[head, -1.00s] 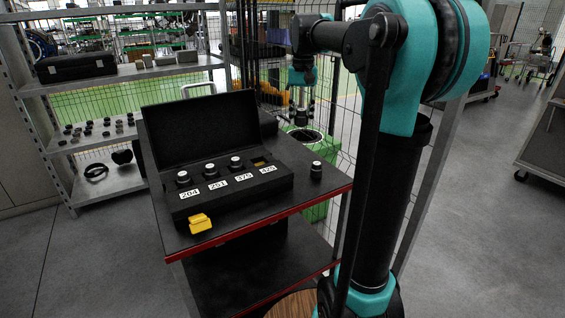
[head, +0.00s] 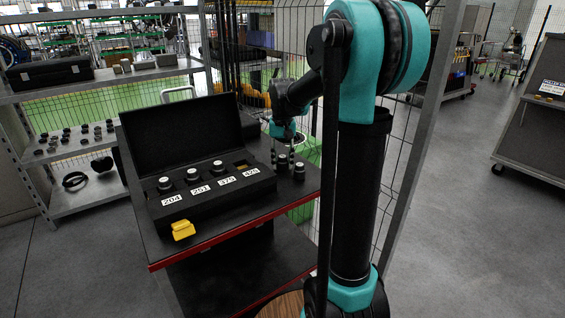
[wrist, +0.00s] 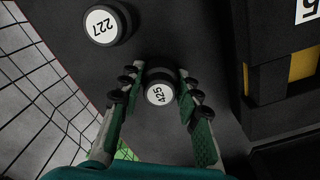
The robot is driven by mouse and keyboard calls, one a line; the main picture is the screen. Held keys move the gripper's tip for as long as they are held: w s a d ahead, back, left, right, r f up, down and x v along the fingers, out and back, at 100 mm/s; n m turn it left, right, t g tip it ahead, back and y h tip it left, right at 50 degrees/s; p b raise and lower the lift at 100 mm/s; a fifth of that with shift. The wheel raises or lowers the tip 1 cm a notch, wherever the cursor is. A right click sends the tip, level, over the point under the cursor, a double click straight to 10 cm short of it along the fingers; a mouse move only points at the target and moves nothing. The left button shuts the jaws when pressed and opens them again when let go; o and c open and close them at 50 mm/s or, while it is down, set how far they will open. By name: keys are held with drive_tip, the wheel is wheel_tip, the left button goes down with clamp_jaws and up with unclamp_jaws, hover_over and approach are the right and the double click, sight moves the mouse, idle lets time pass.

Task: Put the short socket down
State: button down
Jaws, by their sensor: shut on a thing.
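My gripper (wrist: 158,105) is shut on a short dark socket (wrist: 160,88) with a white top marked 425. In the head view the held socket (head: 282,161) is at the right of the open black case (head: 215,205), over the cart's dark top. I cannot tell whether its base touches the surface. In the wrist view the fingers sit on either side of it. Another socket (wrist: 107,22), marked 227, stands upright close by; in the head view it (head: 299,172) is just right of the held one.
The case holds three sockets by labels 204, 251 and 375; the slot by label 425 (head: 250,172) shows yellow and is empty. The cart top (head: 300,192) has a red front edge. Wire fencing stands behind.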

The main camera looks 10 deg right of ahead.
drive_tip(key=shift+f, duration=0.2)
drive_tip(key=c, duration=1.1)
unclamp_jaws()
drive_tip(key=shift+o, duration=0.2)
